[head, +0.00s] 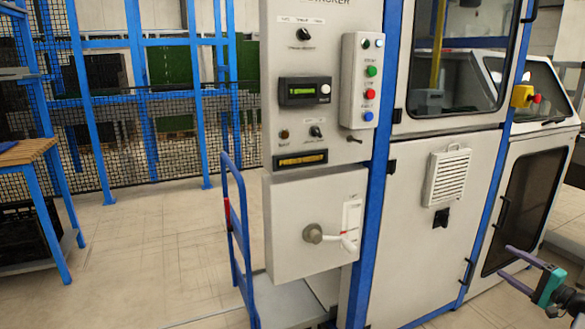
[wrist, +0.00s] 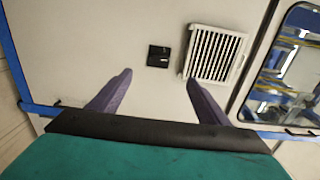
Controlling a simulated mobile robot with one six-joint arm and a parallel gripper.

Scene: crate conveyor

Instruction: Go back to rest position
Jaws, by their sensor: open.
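My gripper (head: 516,269) is at the lower right of the head view, in front of the machine's lower side. In the wrist view, its two purple fingers (wrist: 157,90) stand apart with nothing between them. Beyond the fingers is the pale machine panel with a white slatted vent (wrist: 214,54) and a small black latch (wrist: 158,56). The gripper looks clear of the panel, but I cannot tell the exact gap.
A control cabinet (head: 318,125) with buttons and a rotary handle (head: 314,234) stands in the middle. A blue-handled cart (head: 236,235) is beside it. A wood-topped bench (head: 25,152) is at left. Open floor (head: 140,255) lies between.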

